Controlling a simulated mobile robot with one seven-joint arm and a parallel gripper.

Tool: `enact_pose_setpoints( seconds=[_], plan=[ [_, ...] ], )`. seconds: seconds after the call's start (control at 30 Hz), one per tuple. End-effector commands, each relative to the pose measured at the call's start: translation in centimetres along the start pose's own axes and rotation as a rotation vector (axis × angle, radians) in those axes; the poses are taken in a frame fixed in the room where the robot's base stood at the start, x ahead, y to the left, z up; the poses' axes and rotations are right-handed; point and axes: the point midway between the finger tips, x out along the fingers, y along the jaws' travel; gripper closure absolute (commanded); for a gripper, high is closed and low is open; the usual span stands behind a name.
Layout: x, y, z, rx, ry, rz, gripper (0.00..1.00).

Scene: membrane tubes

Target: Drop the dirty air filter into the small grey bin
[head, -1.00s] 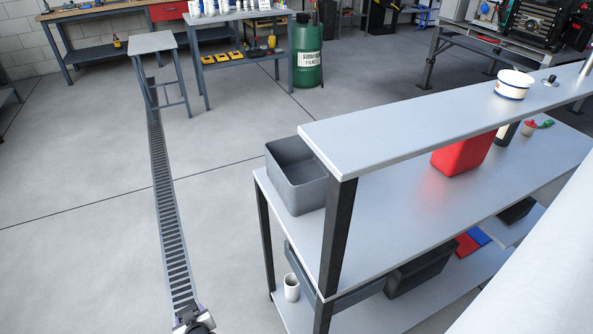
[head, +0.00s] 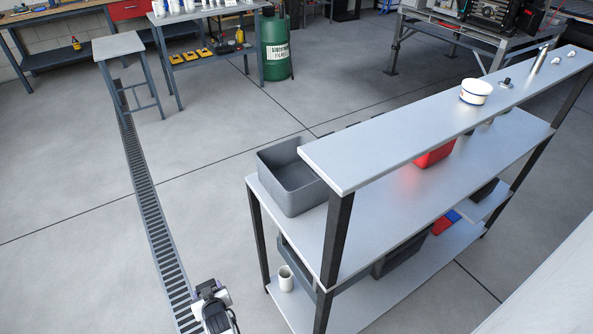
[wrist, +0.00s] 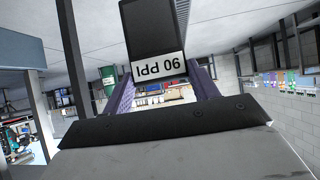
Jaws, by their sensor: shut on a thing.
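The small grey bin (head: 306,196) stands open at the left end of the shelf unit's middle board, in the head view. Its visible inside looks empty. In the wrist view, my gripper (wrist: 160,88) has its two purple fingers shut on a dark, block-shaped piece, the air filter (wrist: 153,32). Its white label appears upside down and seems to read "90 PPI". In the head view, part of my arm's end shows at the bottom, left of the shelf unit and apart from the bin. The filter cannot be made out there.
The shelf unit's top board (head: 420,128) overhangs beside the bin. A red bin (head: 436,153) stands farther along the middle board. A white cup (head: 286,278) is on the lower board. A floor grate (head: 150,215) runs left of the unit, with open floor around it.

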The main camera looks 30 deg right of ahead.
Motion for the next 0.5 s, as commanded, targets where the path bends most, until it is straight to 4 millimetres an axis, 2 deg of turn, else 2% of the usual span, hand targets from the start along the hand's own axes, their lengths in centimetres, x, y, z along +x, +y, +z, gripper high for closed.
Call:
enact_pose_setpoints(
  seconds=[0.03,0.33,0.5],
  plan=[
    [0.2,-0.3,0.5,-0.005,-0.003,-0.005,0.75],
    [0.2,-0.2,0.4,-0.003,-0.001,-0.004,0.75],
    [-2.1,2.1,-4.1,0.040,0.006,0.060,0.75]
  ],
)
